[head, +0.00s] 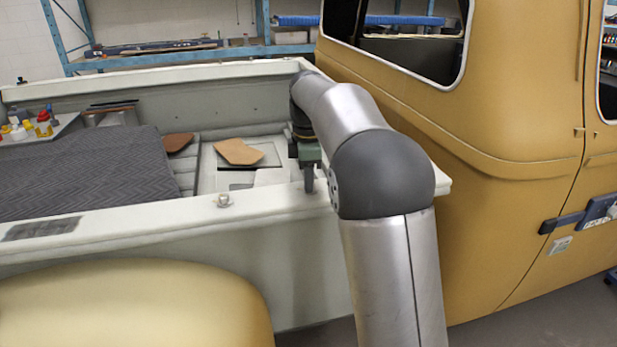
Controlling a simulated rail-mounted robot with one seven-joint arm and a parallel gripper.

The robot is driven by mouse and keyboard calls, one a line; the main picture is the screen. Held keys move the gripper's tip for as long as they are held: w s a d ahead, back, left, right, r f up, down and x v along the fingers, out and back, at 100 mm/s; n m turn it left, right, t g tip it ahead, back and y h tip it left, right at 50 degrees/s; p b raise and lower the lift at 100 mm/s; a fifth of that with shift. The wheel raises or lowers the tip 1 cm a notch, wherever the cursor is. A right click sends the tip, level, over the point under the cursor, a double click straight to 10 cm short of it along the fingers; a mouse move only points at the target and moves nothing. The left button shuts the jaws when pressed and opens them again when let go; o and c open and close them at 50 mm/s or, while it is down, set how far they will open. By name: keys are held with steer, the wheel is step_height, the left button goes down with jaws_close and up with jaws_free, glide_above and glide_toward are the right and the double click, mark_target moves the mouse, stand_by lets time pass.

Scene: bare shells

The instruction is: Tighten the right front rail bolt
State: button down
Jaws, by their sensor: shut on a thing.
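My gripper (308,184) points down at the near rail (265,206) of the truck bed, close to the cab end. Its dark fingers are shut at rail height, where the right front rail bolt sits. The bolt itself is hidden by the fingers and too small to make out. Another pale, knob-like bolt (223,200) stands upright on the same rail, to the left of my gripper and apart from it.
The yellow cab (500,200) rises close on the right of my arm. A dark patterned mat (85,175), brown pieces (238,152) and a tray of small bottles (50,132) lie in the bed. Blue shelving (175,57) stands behind.

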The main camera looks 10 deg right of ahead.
steer(key=m+p, duration=0.1)
steer(key=m, duration=0.2)
steer(key=shift+r+p, duration=0.15)
steer(key=shift+p, duration=0.25)
steer(key=m+p, duration=0.1)
steer(key=m, duration=0.4)
steer(key=shift+w+d+p, duration=0.1)
steer(key=shift+w+p, duration=0.05)
steer(key=shift+p, duration=0.25)
steer(key=m+p, duration=0.1)
steer(key=m, duration=0.3)
steer(key=shift+d+m+p, duration=0.15)
steer(key=shift+m+p, duration=0.25)
steer(key=shift+m, duration=1.7)
steer(key=shift+w, duration=0.1)
steer(key=c, duration=1.3)
jaws_free()
